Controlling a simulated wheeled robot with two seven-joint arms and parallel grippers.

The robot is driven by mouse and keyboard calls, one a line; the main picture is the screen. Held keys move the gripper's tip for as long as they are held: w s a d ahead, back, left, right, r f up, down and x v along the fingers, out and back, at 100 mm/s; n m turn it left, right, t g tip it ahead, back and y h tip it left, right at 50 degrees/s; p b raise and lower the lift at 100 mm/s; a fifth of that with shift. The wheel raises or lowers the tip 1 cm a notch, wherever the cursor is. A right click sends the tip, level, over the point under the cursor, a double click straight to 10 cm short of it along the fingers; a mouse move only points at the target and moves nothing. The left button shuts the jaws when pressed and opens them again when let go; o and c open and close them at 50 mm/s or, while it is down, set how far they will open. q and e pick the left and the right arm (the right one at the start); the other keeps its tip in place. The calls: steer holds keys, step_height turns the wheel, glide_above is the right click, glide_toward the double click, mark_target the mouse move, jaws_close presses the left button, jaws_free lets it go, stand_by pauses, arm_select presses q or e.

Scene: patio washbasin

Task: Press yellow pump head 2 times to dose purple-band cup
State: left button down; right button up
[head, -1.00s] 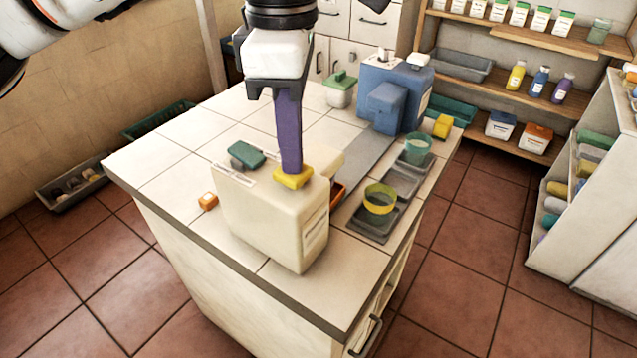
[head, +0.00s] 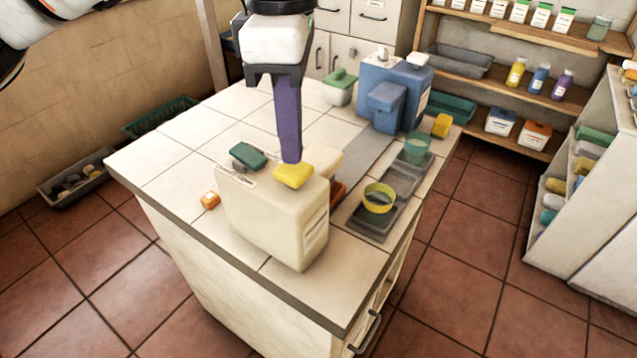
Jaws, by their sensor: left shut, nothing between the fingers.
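The yellow pump head (head: 294,176) sits on top of a cream dispenser (head: 275,222) near the front of the tiled counter. My left gripper (head: 290,160) points down with its purple fingers together and empty. Its tips are just above the back of the yellow pump head, seemingly with a small gap. I cannot make out a purple-band cup; the dispenser and gripper hide part of the counter. My right gripper is not in view.
A blue dispenser (head: 395,92), a green-lidded jar (head: 340,88) and a yellow block (head: 441,126) stand farther back. The counter's front left is clear.

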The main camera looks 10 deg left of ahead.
arm_select(q)
step_height(320, 180, up, 6)
steer(key=p, duration=0.4)
steer(key=shift+f, duration=0.15)
